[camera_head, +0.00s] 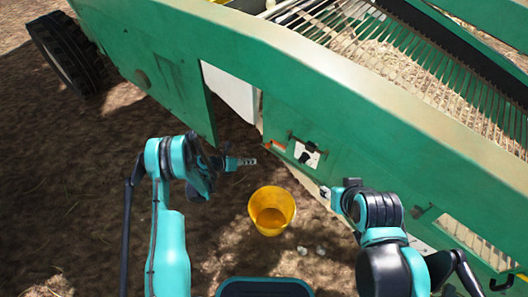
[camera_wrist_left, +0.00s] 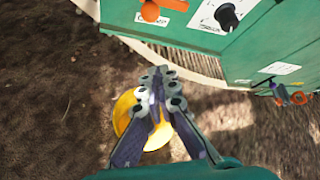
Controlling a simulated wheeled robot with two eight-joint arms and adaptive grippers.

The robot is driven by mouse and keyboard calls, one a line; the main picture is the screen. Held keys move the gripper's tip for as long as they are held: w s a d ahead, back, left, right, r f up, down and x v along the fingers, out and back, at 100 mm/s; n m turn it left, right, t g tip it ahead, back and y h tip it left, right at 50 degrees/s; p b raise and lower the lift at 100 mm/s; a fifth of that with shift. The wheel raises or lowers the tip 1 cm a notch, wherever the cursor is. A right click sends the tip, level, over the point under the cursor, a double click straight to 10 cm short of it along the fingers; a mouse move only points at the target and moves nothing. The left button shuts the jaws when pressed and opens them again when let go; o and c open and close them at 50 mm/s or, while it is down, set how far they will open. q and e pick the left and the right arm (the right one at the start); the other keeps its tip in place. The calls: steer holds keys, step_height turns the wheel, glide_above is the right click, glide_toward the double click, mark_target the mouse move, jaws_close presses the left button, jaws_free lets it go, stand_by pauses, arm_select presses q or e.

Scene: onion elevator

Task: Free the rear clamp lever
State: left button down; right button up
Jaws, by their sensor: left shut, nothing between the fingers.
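The green machine side carries a small orange handle (camera_head: 276,145) next to a white plate with a black knob (camera_head: 307,154). In the left wrist view the orange handle (camera_wrist_left: 150,11) and the black knob (camera_wrist_left: 228,16) show at the top edge. A red-orange ring-shaped part (camera_wrist_left: 298,98) sits on the panel farther right; I cannot tell which part is the rear clamp lever. My left gripper (camera_head: 247,162) is shut and empty, short of the panel and apart from it; its fingertips (camera_wrist_left: 160,80) meet in the left wrist view. My right gripper (camera_head: 326,192) is near the panel's lower edge, its fingers too small to judge.
A yellow bucket (camera_head: 272,211) stands on the soil below and between my grippers, with a few pale onions (camera_head: 303,250) beside it. The machine's long green side (camera_head: 350,185) blocks the way to the right. A slatted conveyor (camera_head: 400,50) lies behind it. Open soil lies left.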

arm_select(q)
steer(key=b+x, duration=0.4)
steer(key=x, duration=0.6)
steer(key=shift+w+a+r+b, duration=0.25)
steer(key=shift+w+r, duration=0.3)
steer(key=shift+r, duration=0.3)
steer(key=shift+w+a+r+b, duration=0.1)
steer(key=shift+w+a+r, duration=0.1)
steer(key=shift+w+r, duration=0.45)
steer(key=shift+s+r, duration=0.15)
steer(key=shift+r, duration=0.05)
steer(key=shift+r+m+y, duration=0.15)
steer(key=shift+m+y, duration=0.25)
steer(key=shift+y, duration=0.1)
